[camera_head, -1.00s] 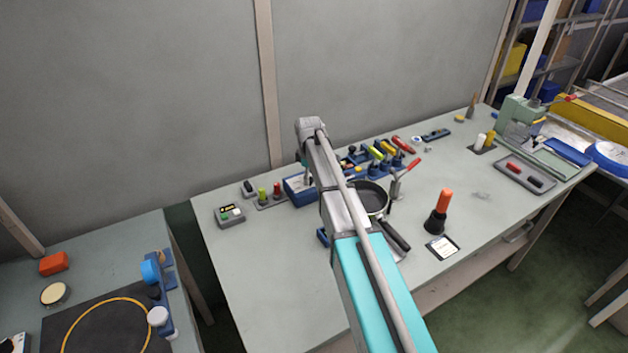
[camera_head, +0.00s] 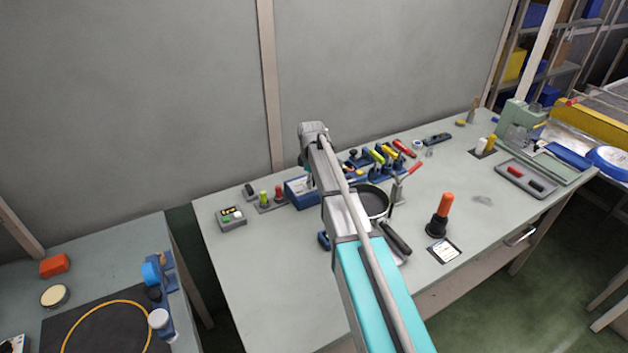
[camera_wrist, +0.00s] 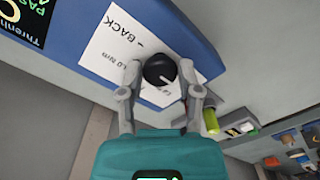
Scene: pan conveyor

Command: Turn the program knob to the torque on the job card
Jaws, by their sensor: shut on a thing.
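The program knob (camera_wrist: 160,71) is a round black knob with a pale pointer mark, on a blue unit (camera_wrist: 193,29) in the wrist view. My gripper (camera_wrist: 160,78) is shut on the knob, one grey finger on each side of it. A white label (camera_wrist: 108,60) behind the knob carries the word BACK, an arrow and a partly hidden value in Nm. In the head view the blue unit (camera_head: 296,192) is partly behind my arm, and the knob and fingertips are hidden. A white card (camera_head: 444,251), possibly the job card, lies on the bench, its print too small to read.
A dark display (camera_wrist: 24,22) is cut off at the wrist view's corner. Green and red-topped pieces (camera_head: 271,198) and a grey button box (camera_head: 231,219) stand left of the blue unit. A pan (camera_head: 373,202) lies right of my arm. The bench's front left is clear.

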